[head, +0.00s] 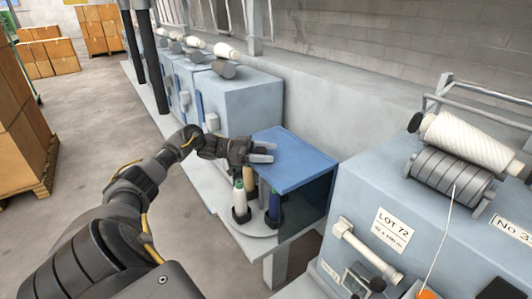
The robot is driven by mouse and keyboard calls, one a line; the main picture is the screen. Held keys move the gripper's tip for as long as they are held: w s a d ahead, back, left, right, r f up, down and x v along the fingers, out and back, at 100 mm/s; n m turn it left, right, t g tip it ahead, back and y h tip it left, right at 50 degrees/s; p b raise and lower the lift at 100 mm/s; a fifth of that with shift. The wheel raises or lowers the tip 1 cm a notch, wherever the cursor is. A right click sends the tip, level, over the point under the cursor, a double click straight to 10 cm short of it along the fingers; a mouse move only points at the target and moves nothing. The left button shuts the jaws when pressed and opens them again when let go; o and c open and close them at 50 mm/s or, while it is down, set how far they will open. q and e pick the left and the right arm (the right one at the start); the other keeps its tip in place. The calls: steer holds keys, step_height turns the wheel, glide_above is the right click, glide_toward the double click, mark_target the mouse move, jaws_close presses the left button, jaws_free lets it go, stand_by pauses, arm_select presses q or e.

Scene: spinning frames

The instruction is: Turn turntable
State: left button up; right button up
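The turntable (247,228) is a pale grey round plate low on a shelf, partly under a blue-topped housing (295,163). Several bobbins stand upright on it in dark holders: a cream one with a green tip (239,199), a dark blue one (274,206) and a beige one (248,179) behind. My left gripper (263,152) is above the turntable and bobbins, by the left edge of the blue top. Its two pale fingers look apart, with nothing seen between them. The turntable's far side is hidden. My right gripper is not in view.
A blue-grey machine (365,195) with a white yarn roll (472,142) and a ribbed roller stands at right. More machines (240,103) line the wall behind. Cardboard boxes (15,130) stand at the left. The floor (85,110) between is clear.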

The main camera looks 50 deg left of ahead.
arm_select(q)
steer(key=shift+s+a+f, duration=0.1)
steer(key=shift+s+a, duration=0.2)
steer(key=shift+a, duration=0.1)
steer(key=b+v, duration=0.1)
steer(key=v, duration=0.4)
steer(key=shift+s+a, duration=0.1)
steer(key=shift+s+a+b, duration=0.35)
steer(key=shift+a, duration=0.1)
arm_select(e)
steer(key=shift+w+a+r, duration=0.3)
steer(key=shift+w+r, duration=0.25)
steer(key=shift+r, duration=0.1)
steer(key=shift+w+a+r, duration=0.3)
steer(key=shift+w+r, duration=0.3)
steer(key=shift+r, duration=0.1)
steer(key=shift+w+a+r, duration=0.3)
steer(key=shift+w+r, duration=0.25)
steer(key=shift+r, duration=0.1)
